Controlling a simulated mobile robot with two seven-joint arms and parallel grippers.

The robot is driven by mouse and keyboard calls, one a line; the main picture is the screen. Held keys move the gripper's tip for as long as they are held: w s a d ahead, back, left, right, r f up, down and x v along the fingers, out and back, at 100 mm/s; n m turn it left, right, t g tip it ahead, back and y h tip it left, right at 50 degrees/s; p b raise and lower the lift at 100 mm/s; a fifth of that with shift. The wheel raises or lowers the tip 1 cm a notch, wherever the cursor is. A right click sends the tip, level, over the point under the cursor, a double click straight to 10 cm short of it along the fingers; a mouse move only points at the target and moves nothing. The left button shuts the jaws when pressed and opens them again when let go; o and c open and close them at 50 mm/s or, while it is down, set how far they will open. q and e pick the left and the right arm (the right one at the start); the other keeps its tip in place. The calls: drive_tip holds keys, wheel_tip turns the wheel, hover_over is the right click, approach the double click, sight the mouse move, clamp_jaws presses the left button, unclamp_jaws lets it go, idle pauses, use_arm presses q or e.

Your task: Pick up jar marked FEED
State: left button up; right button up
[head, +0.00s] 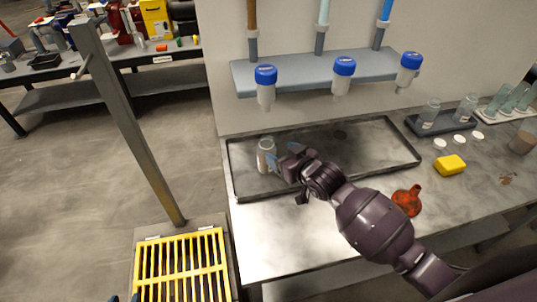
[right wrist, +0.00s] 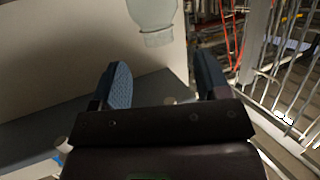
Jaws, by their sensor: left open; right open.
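A clear jar (head: 265,157) stands in the left part of the dark tray; I cannot read any marking on it. My right gripper (head: 281,160) is open just right of this jar, its fingers pointing toward it. A finger overlaps the jar's right edge in the head view; contact cannot be told. In the right wrist view the open right gripper (right wrist: 162,82) has nothing between its fingers. A clear vessel (right wrist: 153,18) shows beyond the fingertips at the top, cut off by the frame; I cannot tell which it is. My left gripper (head: 125,298) shows only fingertips at the bottom edge.
The dark tray (head: 236,186) lies on the bench below a shelf (head: 300,77) with three blue-capped clear containers. A red funnel (head: 408,201), a yellow block (head: 451,165) and a rack (head: 440,127) of jars are right. A yellow grate (head: 182,268) and post (head: 130,125) are left.

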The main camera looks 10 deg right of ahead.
sight(263, 138)
drive_tip(key=x, duration=0.4)
drive_tip(key=shift+w+a+f, duration=0.1)
drive_tip(key=shift+w+a, duration=0.1)
drive_tip(key=shift+w, duration=0.1)
drive_tip(key=shift+w+a+f+p, duration=0.15)
drive_tip(key=shift+w+a, duration=0.1)
drive_tip(key=shift+w, duration=0.7)
drive_tip(key=shift+w+a+r+p, duration=0.15)
drive_tip(key=shift+w+a, duration=0.15)
drive_tip(key=shift+w, duration=0.65)
drive_tip(key=shift+x, duration=0.85)
drive_tip(key=shift+s+f, duration=0.1)
clamp_jaws()
drive_tip(key=shift+s, duration=0.1)
